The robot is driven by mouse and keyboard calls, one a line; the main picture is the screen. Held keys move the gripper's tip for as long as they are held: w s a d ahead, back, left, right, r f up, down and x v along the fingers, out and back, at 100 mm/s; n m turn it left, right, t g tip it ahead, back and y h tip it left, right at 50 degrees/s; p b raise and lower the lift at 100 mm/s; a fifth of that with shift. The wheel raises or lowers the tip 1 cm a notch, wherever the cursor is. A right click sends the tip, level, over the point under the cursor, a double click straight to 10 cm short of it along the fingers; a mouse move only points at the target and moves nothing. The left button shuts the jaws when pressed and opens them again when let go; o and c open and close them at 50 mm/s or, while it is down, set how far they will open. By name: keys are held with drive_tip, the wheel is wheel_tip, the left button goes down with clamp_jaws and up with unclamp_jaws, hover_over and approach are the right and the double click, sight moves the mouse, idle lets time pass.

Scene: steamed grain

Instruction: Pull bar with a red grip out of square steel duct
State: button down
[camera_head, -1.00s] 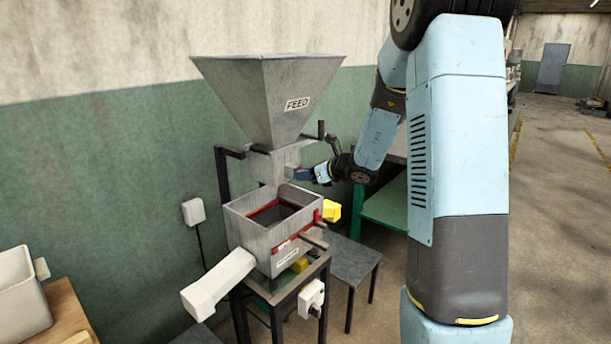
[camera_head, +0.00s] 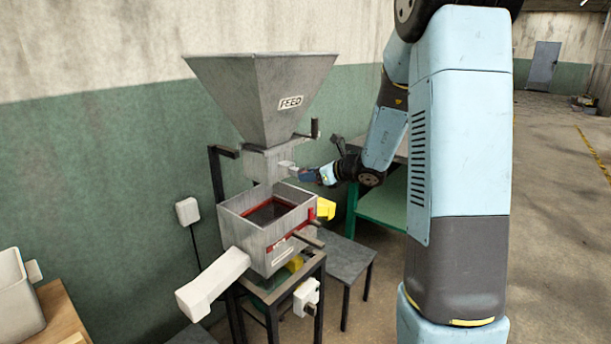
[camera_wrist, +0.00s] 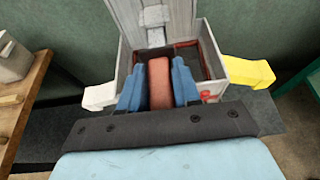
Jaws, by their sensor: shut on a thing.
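The square steel duct (camera_head: 268,165) stands upright under the feed hopper; its lower part also shows at the top of the wrist view (camera_wrist: 150,8). My gripper (camera_wrist: 159,82) has its two blue fingers closed on the sides of the red grip (camera_wrist: 160,84). In the head view my gripper (camera_head: 305,173) is just right of the duct, and the grip is hidden by its fingers. A short pale length of the bar (camera_head: 287,166) shows between the duct and my gripper. Whether its far end is still inside the duct cannot be told.
The feed hopper (camera_head: 262,90) rises above. Below stands an open grey box (camera_head: 248,234) with a red inner rim, a yellow spout (camera_head: 325,208) on the right and a white chute (camera_head: 213,280) on the left. A green bench (camera_head: 382,210) stands behind my arm.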

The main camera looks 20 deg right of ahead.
drive_tip(key=s+d, duration=0.3)
drive_tip(key=s, duration=0.2)
drive_tip(key=shift+d, duration=0.25)
idle(0.5)
drive_tip(key=c, duration=0.7)
unclamp_jaws()
drive_tip(key=shift+s+d, duration=0.1)
